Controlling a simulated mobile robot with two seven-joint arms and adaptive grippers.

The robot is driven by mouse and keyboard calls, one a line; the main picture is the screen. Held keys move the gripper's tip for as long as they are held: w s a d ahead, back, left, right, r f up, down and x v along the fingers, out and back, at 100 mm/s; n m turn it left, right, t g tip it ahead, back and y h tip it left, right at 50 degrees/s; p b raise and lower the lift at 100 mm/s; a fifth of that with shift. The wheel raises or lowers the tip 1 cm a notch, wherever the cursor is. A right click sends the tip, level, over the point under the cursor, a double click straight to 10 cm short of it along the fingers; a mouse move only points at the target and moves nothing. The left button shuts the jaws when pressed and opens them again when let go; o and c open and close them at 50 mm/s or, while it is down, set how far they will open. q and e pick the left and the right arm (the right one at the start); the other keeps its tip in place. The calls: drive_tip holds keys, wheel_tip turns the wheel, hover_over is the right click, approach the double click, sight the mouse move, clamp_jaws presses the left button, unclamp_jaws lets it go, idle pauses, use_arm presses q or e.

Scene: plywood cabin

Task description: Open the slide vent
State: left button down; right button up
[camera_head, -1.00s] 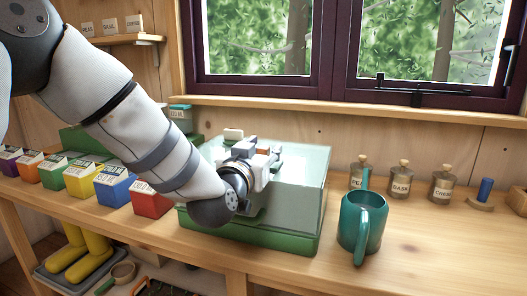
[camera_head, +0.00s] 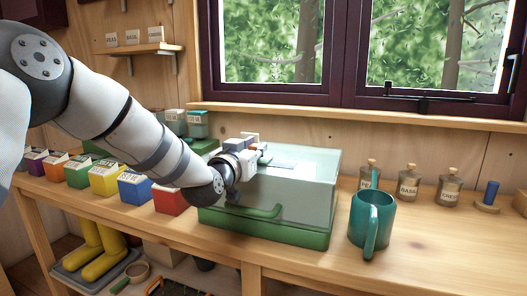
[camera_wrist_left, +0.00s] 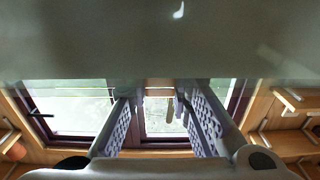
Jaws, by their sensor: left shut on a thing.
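The clear-topped box has a greenish see-through lid (camera_head: 315,172) on a green base (camera_head: 275,232) with a green front handle, and stands on the bench. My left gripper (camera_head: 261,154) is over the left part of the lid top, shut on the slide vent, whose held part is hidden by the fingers. A bluish flat rectangle (camera_head: 284,165) shows on the lid just right of the fingertips; I cannot tell if it is plate or opening. In the left wrist view, the two padded fingers (camera_wrist_left: 161,100) stand apart below the blurred lid surface. My right gripper is out of view.
A teal mug (camera_head: 371,222) stands close right of the box. Labelled corked bottles (camera_head: 408,183) stand behind it. Several coloured packets (camera_head: 104,179) line the bench at left, under my arm. The window (camera_head: 400,50) is behind.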

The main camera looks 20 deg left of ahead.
use_arm(q)
drive_tip(key=c, duration=1.4)
unclamp_jaws()
drive_tip(key=shift+w+f, duration=0.1)
drive_tip(key=shift+c, duration=0.2)
drive_tip(key=s, duration=1.2)
drive_tip(key=shift+a, duration=0.2)
